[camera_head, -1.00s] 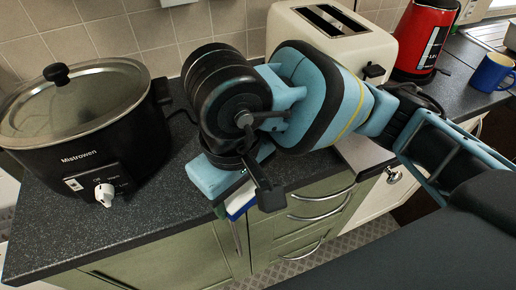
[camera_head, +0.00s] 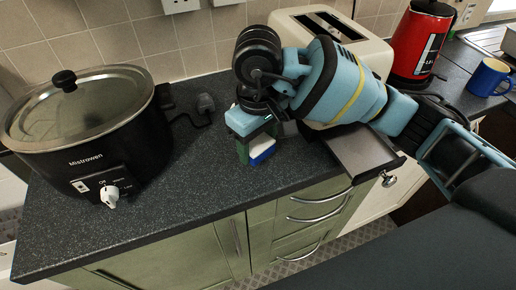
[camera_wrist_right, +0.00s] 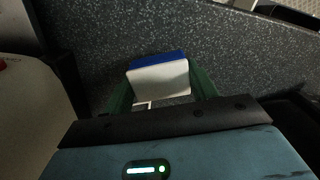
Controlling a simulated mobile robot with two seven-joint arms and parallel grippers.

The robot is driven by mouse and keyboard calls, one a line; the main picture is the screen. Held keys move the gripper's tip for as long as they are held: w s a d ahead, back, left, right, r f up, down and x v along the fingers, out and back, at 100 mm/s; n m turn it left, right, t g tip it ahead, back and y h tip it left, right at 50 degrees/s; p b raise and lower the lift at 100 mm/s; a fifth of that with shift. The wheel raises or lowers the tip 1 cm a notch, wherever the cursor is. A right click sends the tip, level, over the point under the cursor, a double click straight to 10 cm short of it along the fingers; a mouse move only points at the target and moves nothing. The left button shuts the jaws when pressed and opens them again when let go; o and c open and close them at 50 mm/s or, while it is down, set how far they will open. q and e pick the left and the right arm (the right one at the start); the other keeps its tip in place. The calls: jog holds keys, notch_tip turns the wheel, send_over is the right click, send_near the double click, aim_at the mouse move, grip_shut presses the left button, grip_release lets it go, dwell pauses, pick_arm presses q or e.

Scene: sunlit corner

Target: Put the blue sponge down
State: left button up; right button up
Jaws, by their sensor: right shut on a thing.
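The blue sponge (camera_head: 262,154), blue on one side and white on the other, is at my right gripper (camera_head: 256,146) over the worktop, in front of the toaster. In the right wrist view, the sponge (camera_wrist_right: 158,79) sits between the two green fingers of my right gripper (camera_wrist_right: 161,92), which is shut on it. The sponge is low over the dark worktop (camera_head: 200,190); I cannot tell whether it touches the surface. The gripper body hides its upper part in the head view. My left gripper is not in view.
A black slow cooker (camera_head: 90,145) with a glass lid stands at the left. A cream toaster (camera_head: 372,50) stands behind my right arm, with a red kettle (camera_head: 420,42) and blue mug (camera_head: 490,77) farther right. The worktop between cooker and gripper is clear.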

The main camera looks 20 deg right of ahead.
aim_at(258, 144)
jog(key=shift+f, duration=1.25)
jog(key=shift+f, duration=0.2)
jog(key=o, duration=0.9)
jog(key=shift+r, duration=0.1)
notch_tip(258, 144, up, 12)
jog(key=shift+r, duration=0.1)
jog(key=shift+s, duration=0.1)
